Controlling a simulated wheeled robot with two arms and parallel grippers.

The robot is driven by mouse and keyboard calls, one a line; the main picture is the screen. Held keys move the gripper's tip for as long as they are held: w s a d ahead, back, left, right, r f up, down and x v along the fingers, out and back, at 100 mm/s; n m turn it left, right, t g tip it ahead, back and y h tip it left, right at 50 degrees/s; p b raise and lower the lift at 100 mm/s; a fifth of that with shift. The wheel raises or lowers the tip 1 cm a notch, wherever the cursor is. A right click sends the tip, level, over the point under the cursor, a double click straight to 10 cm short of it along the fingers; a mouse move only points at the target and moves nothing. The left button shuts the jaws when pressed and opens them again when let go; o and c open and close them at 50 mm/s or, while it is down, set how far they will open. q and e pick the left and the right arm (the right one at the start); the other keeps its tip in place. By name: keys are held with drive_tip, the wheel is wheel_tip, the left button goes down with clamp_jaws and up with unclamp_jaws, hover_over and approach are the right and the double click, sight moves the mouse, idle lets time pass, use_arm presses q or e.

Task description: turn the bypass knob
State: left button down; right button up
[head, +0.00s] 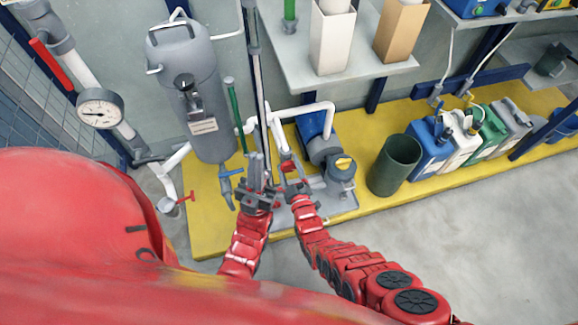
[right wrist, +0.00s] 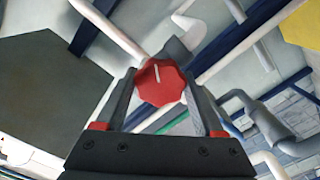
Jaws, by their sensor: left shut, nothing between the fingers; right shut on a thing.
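The red bypass knob (right wrist: 160,84) is many-sided with a white line on its face, tilted slightly off vertical in the right wrist view. My right gripper (right wrist: 162,98) is shut on it, one finger on each side. In the head view the knob (head: 286,168) is a small red patch on the white piping, partly hidden by my right gripper (head: 290,174). My left gripper (head: 257,170) is shut and empty, just left of the right one, in front of the pipes.
A grey tank (head: 205,90) and a pressure gauge (head: 100,108) stand at the left. A dark green bin (head: 396,165) and several jugs (head: 430,145) line the yellow platform (head: 215,235).

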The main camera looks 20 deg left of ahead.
drive_tip(key=c, duration=0.4)
drive_tip(key=m, duration=0.6)
drive_tip(key=shift+d, duration=0.1)
drive_tip(key=m, duration=0.3)
drive_tip(key=shift+m, duration=0.3)
drive_tip(key=shift+m+b, duration=0.3)
drive_tip(key=shift+m, duration=1.4)
